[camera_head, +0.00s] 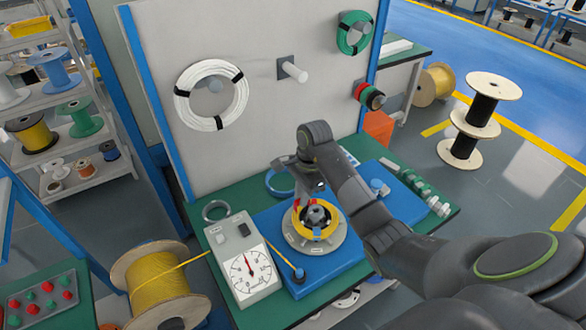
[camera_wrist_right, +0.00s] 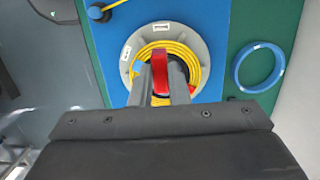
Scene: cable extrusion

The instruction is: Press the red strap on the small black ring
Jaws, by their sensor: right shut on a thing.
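A yellow cable coil (camera_head: 303,229) lies around a dark hub (camera_head: 316,214) on a round grey plate (camera_head: 292,238); the coil also shows in the right wrist view (camera_wrist_right: 193,62). My right gripper (camera_head: 303,203) is low over the coil's far left side. It is shut on a red strap (camera_wrist_right: 160,68), which stands between its two fingers in the wrist view and crosses the coil. Whether the strap touches the coil is hard to tell. No small black ring stands out clearly at the plate; the fingers hide part of the coil. My left gripper is out of view.
A blue ring (camera_wrist_right: 259,67) and a grey ring (camera_head: 215,211) lie on the green table. A dial box (camera_head: 244,262) stands left of the plate. A spool of yellow cable (camera_head: 160,288) is at the front left. A panel behind holds white (camera_head: 187,80) and green coils.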

